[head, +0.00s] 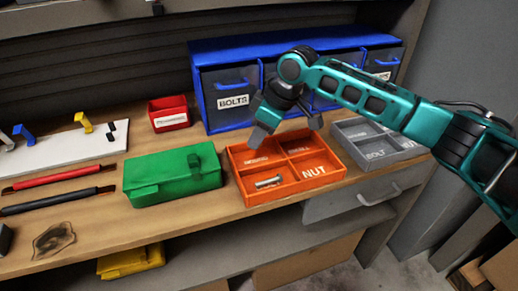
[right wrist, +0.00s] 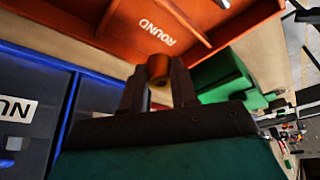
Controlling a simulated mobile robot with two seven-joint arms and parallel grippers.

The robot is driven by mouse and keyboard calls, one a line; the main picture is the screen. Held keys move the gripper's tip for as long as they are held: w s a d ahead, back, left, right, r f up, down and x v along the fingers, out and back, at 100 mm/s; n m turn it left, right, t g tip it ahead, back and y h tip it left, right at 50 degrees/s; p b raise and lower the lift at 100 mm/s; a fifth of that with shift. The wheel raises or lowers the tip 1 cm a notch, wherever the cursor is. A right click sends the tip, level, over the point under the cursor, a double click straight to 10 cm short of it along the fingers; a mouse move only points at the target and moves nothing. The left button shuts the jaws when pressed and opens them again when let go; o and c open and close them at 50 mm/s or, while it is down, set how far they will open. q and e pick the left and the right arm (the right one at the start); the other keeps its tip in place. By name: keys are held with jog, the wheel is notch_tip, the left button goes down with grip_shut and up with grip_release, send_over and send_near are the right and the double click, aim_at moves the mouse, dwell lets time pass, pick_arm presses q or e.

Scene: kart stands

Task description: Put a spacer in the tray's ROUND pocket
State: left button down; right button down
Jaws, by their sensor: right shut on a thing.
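The orange tray (head: 290,193) sits on the bench with several pockets. One front pocket reads NUT and the front left one holds a silver bolt-like piece (head: 267,182). The back labels are too small to read in the head view. In the right wrist view the orange tray (right wrist: 215,22) shows a ROUND label in one pocket. My right gripper (head: 290,122) hangs over the back of the tray, pointing down. It is shut on a copper-brown spacer (right wrist: 157,66) held between the fingertips. The spacer cannot be made out in the head view. My left gripper is out of view.
A green box (head: 172,178) stands left of the tray and a grey tray (head: 365,143) right of it. Blue BOLTS drawers (head: 225,85) stand behind. A red bin (head: 168,113) and a white board with hooks (head: 60,150) are farther left.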

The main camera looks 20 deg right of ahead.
aim_at(259, 160)
notch_tip(259, 160, down, 4)
jog(key=shift+f, duration=0.25)
jog(key=shift+f, duration=0.1)
jog(key=c, duration=1.1)
grip_release()
jog(key=shift+c, duration=0.2)
jog(key=shift+d+r, duration=0.1)
jog(key=shift+r, duration=0.25)
jog(key=v, duration=1.1)
jog(key=shift+r+p, duration=0.25)
jog(key=shift+p, duration=0.15)
